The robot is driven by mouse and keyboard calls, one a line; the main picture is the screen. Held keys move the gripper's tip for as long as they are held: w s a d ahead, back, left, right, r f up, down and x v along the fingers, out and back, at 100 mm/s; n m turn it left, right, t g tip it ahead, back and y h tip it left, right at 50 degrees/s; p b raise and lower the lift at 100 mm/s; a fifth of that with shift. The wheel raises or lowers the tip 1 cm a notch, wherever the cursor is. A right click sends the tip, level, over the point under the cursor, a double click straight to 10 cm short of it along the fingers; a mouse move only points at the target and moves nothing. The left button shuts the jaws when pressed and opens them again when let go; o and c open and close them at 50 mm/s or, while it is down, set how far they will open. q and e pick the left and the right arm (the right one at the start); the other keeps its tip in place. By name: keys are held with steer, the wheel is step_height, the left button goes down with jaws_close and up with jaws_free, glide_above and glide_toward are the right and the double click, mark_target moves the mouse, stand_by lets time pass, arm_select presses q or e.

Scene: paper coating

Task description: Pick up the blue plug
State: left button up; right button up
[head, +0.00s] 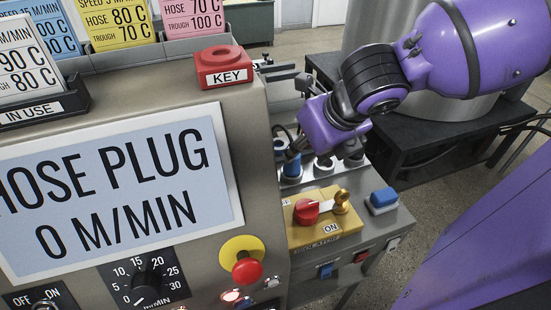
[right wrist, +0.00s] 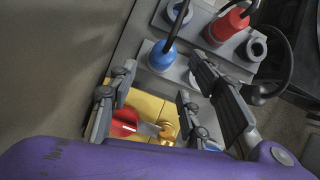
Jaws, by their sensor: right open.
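The blue plug (head: 291,167) sits in a grey holder behind the yellow switch box, partly hidden by my gripper. In the right wrist view the blue plug (right wrist: 162,57) has a black cable rising from its top. My right gripper (head: 308,146) comes in from the upper right and is close to the plug. In the right wrist view the fingers of my right gripper (right wrist: 163,88) are spread apart, with nothing between them. The plug lies just beyond the fingertips, between their lines. My left gripper is in neither view.
A yellow box (head: 312,222) with a red knob and a brass key stands in front of the plug. A big display panel (head: 120,185) is at left, with a red KEY block (head: 223,68) on top. A red plug (right wrist: 228,24) is at upper right in the wrist view.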

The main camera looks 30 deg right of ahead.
mark_target(295, 160)
steer(key=shift+w+f, duration=0.1)
steer(key=shift+f, duration=0.35)
steer(key=shift+b+x, duration=0.85)
steer(key=shift+x, duration=0.3)
steer(key=b+x, duration=0.1)
steer(key=x, duration=0.2)
steer(key=shift+w+b, duration=0.3)
steer(key=shift+w+f, duration=0.2)
steer(key=shift+f, duration=0.15)
steer(key=shift+w+f, duration=0.1)
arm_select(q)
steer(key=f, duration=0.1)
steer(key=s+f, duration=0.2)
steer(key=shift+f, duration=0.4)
arm_select(e)
steer(key=shift+c, duration=0.6)
